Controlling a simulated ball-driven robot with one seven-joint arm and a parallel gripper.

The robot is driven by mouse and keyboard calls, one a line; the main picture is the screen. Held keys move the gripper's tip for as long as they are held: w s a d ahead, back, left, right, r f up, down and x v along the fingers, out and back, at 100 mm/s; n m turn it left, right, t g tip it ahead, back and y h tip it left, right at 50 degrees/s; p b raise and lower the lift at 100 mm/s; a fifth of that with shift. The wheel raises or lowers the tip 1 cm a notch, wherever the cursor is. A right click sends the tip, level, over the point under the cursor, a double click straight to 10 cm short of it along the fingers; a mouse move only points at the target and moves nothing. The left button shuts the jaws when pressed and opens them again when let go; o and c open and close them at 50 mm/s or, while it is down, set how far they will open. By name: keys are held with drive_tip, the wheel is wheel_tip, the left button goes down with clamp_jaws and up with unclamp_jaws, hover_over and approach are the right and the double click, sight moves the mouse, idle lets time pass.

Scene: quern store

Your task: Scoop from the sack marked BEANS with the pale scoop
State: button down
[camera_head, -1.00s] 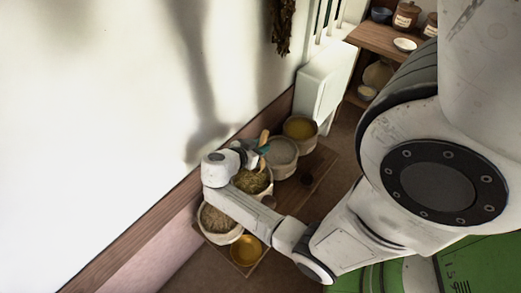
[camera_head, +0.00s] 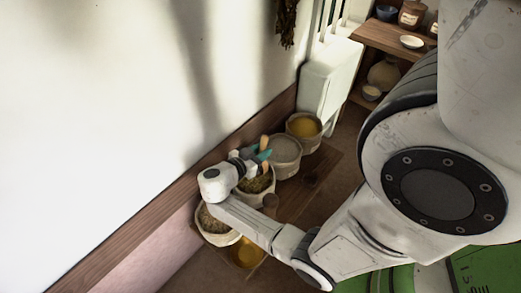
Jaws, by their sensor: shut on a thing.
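My gripper (camera_head: 262,155), with teal fingers, is shut on a small tan piece (camera_head: 264,142) that sticks up from it; it looks like the scoop's handle. The scoop's bowl is hidden. The gripper is above the row of sacks, over the edge between the sack of greenish-brown contents (camera_head: 257,184) and the sack of grey contents (camera_head: 286,150). A sack of brownish contents (camera_head: 213,226) at the near end is partly behind my arm. No marking is readable, so I cannot tell which is BEANS.
The sacks stand on a low wooden board (camera_head: 311,186) along the wall. A yellow bowl (camera_head: 246,253) and a small brown object (camera_head: 270,201) are beside them. A white box (camera_head: 328,78) and a shelf with jars (camera_head: 383,37) stand behind. My arm blocks the right side.

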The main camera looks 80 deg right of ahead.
drive_tip(key=shift+f+b, duration=0.7)
drive_tip(key=shift+f, duration=0.6)
drive_tip(key=shift+w+a+r, duration=0.15)
drive_tip(key=shift+a, duration=0.05)
drive_tip(key=t+y+p, duration=0.1)
drive_tip(key=p, duration=0.2)
drive_tip(key=f+t+y+p, duration=0.1)
drive_tip(key=y+p, duration=0.1)
drive_tip(key=p, duration=0.1)
drive_tip(key=d+y+p, duration=0.1)
drive_tip(key=p, duration=0.2)
drive_tip(key=shift+s+f+t, duration=0.35)
drive_tip(key=shift+f+t, duration=0.05)
drive_tip(key=t+y+p, duration=0.1)
drive_tip(key=s+d+f+y+p, duration=0.1)
drive_tip(key=y+p, duration=0.1)
drive_tip(key=d+t+y+p, duration=0.1)
drive_tip(key=shift+s+d+f+t+y, duration=0.2)
drive_tip(key=shift+f+t+y, duration=0.1)
drive_tip(key=shift+f, duration=0.1)
drive_tip(key=shift+t+y+p, duration=0.5)
drive_tip(key=shift+y+p, duration=0.2)
drive_tip(key=shift+p, duration=0.3)
drive_tip(key=shift+r+t+y+p, duration=0.5)
drive_tip(key=shift+t+y+p, duration=0.1)
drive_tip(key=shift+y+p, duration=0.45)
drive_tip(key=shift+s+r+y+p, duration=0.1)
drive_tip(key=shift+r+y+p, duration=0.25)
drive_tip(key=shift+r+p, duration=1.55)
